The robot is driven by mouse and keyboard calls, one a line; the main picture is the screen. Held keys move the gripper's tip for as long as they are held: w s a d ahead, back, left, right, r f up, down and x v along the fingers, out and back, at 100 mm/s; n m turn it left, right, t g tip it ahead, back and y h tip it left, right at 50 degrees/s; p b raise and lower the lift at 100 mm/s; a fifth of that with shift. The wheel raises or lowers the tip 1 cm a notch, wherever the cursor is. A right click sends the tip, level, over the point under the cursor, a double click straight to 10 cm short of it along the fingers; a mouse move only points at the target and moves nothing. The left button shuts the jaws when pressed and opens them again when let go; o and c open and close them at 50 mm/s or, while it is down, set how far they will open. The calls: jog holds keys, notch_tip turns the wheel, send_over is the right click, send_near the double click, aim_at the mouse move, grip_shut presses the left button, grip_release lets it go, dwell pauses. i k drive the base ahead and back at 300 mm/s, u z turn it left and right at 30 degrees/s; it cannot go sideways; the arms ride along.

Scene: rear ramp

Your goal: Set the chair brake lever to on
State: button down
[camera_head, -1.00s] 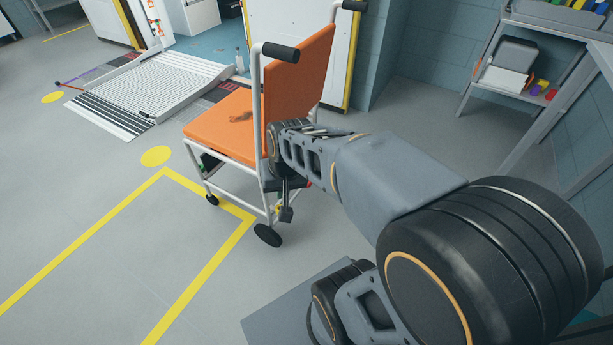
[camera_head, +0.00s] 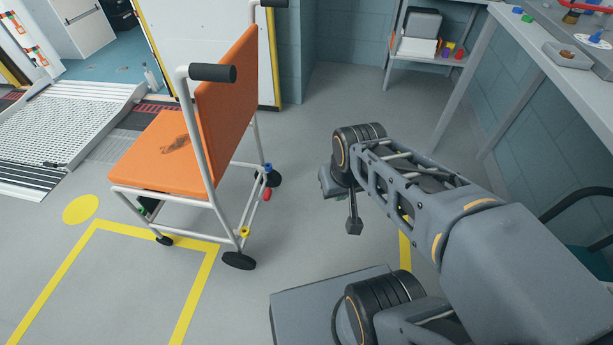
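The orange chair (camera_head: 158,152) with a white tube frame stands left of centre, its back toward me. Low on its rear frame are a blue part (camera_head: 267,168), a red knob (camera_head: 267,194) and a yellow part (camera_head: 244,231). I cannot tell for certain which of these is the brake lever, nor its setting. My gripper (camera_head: 354,226) hangs pointing down to the right of the chair, apart from it. It appears small and dark, nothing shows in it, and its fingers cannot be made out.
A ramp (camera_head: 65,125) lies at the left beyond a yellow floor spot (camera_head: 81,209). Yellow floor lines run under the chair's near side. A workbench (camera_head: 545,65) stands at the right, with a shelf (camera_head: 430,52) behind it.

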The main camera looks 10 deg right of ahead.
aim_at(266, 197)
jog(key=z, duration=1.15)
jog(key=i, duration=1.2)
jog(key=u, duration=3.1)
